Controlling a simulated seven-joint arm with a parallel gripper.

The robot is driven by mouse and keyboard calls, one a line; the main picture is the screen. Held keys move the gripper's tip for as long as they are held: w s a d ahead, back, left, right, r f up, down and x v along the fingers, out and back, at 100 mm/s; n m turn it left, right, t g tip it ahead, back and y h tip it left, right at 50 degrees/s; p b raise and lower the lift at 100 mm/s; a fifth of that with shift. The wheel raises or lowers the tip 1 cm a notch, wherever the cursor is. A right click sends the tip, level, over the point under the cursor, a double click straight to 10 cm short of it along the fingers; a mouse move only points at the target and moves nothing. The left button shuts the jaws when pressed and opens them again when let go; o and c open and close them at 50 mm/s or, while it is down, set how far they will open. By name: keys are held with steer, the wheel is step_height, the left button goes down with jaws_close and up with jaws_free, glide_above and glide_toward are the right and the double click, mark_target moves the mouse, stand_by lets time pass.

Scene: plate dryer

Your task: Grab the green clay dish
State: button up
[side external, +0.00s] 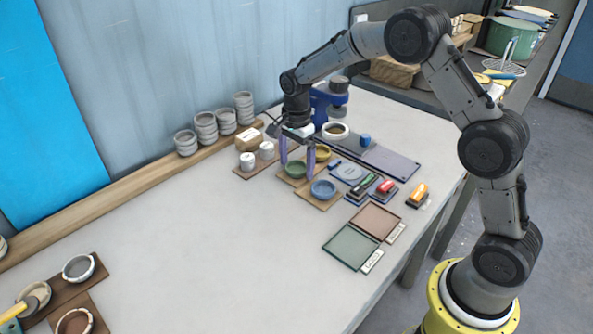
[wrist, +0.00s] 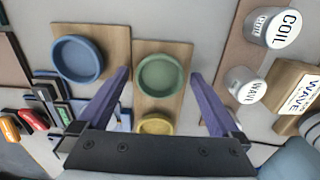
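The green clay dish (wrist: 160,76) sits on a wooden board, centred between my gripper's fingertips in the wrist view. In the side view the green dish (side external: 295,169) lies between the two purple fingers. My gripper (side external: 297,162) points down over it with fingers spread open; in the wrist view my gripper (wrist: 160,78) has a finger on each side of the dish, apart from its rim. The exact height of the fingertips above the board is hard to tell. A blue dish (wrist: 78,60) and a yellow dish (wrist: 155,125) sit nearby.
White jars (wrist: 245,84) and a wooden block stand on one side of the dish. Stamps (side external: 386,187), a grey disc and a blue machine (side external: 322,102) stand on the other side and behind. The table's left middle is clear.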

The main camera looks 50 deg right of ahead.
steer(key=c, duration=1.2)
steer(key=shift+c, duration=0.3)
steer(key=shift+r, duration=0.15)
